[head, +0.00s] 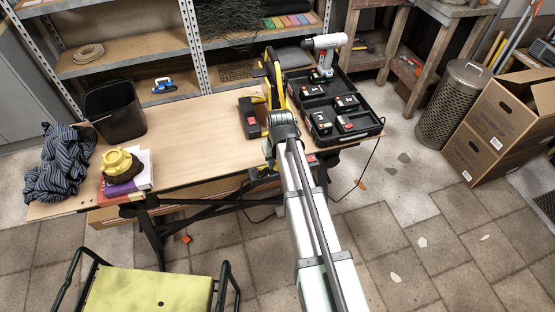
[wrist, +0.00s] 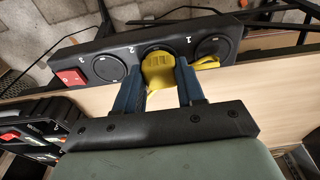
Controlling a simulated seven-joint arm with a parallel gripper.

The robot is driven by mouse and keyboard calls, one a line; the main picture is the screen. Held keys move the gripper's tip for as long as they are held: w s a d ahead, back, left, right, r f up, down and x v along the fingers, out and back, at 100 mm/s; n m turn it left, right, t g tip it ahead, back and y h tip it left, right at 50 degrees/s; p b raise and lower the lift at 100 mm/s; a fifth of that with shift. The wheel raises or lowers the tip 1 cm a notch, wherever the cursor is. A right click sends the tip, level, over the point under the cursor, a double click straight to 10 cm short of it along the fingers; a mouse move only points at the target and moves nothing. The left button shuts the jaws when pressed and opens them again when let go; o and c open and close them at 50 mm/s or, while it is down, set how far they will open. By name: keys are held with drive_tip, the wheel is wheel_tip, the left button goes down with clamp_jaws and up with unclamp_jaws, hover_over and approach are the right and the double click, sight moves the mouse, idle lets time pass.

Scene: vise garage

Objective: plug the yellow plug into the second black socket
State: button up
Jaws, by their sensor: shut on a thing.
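A black socket strip (wrist: 88,50) crosses the upper wrist view, with three round sockets marked 3, 2, 1 from left to right and a red switch (wrist: 73,77) at its left end. My gripper (wrist: 159,72) is shut on the yellow plug (wrist: 157,70), one blue finger on each side. The plug is in front of the middle socket (wrist: 155,48), marked 2, and covers its lower part. I cannot tell whether its pins are in. Sockets 3 (wrist: 108,67) and 1 (wrist: 213,47) are empty. In the head view part of the strip (head: 249,118) shows; my arm hides the plug.
A black tool case (head: 372,130) stands right of my arm on the wooden table (head: 200,125). A black bin (head: 115,112) and a striped cloth (head: 58,165) are at the left.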

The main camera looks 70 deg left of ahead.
drive_tip(key=shift+f, duration=0.1)
drive_tip(key=o, duration=1.1)
drive_tip(key=shift+o, duration=0.2)
wheel_tip(320, 180, up, 14)
drive_tip(key=d, duration=0.1)
drive_tip(key=shift+d, duration=0.35)
drive_tip(key=shift+f, duration=0.15)
